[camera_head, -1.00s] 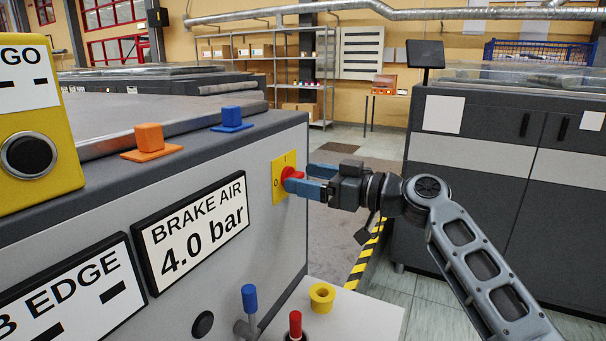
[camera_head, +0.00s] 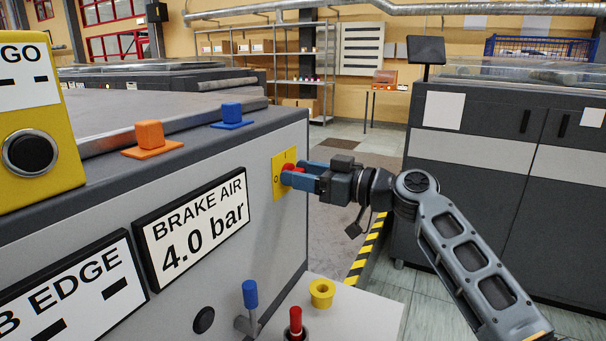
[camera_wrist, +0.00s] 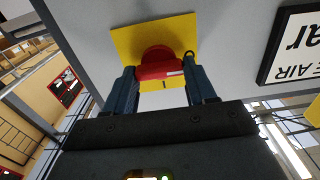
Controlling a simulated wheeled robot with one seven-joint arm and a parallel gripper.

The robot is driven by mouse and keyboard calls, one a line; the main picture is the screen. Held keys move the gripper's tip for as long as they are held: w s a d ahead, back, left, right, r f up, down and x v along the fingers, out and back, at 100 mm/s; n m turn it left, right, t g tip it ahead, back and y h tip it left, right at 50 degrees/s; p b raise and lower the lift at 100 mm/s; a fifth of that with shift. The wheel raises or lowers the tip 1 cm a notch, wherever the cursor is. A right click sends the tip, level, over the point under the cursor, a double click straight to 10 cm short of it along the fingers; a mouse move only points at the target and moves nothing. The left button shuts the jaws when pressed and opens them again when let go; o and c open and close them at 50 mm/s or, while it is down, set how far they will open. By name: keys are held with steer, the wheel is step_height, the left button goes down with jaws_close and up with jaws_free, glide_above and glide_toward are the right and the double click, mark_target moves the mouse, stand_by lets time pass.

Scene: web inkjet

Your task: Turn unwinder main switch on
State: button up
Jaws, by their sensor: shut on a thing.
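The main switch is a red rotary knob (camera_head: 293,168) on a yellow plate (camera_head: 277,187), on the light side panel of the machine near its right corner. In the head view an I is at the plate's top and a 0 at its left. My gripper (camera_head: 288,174) is shut on the knob from the right. In the wrist view, which is upside down, the red knob (camera_wrist: 158,65) sits between both fingers. Its bar lies level, with a white mark at the right end, towards the 0. The fingers hide part of the plate.
A "BRAKE AIR 4.0 bar" sign (camera_head: 195,232) is left of the switch. Below are a blue-handled lever (camera_head: 250,297), a red-topped control (camera_head: 295,320) and a yellow ring (camera_head: 322,292). A dark cabinet (camera_head: 480,150) stands right, beyond a striped floor edge (camera_head: 367,247).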

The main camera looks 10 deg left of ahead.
steer(key=shift+c, duration=0.3)
steer(key=shift+f+m, duration=0.1)
steer(key=shift+m, duration=0.3)
steer(key=shift+w+d+f+m+p, duration=0.15)
steer(key=shift+m+p, duration=0.85)
steer(key=shift+m, duration=3.3)
steer(key=shift+w+f+m+p, duration=0.1)
steer(key=shift+m+p, duration=0.85)
steer(key=shift+m, duration=3.35)
steer(key=o, duration=1)
steer(key=shift+o, duration=0.2)
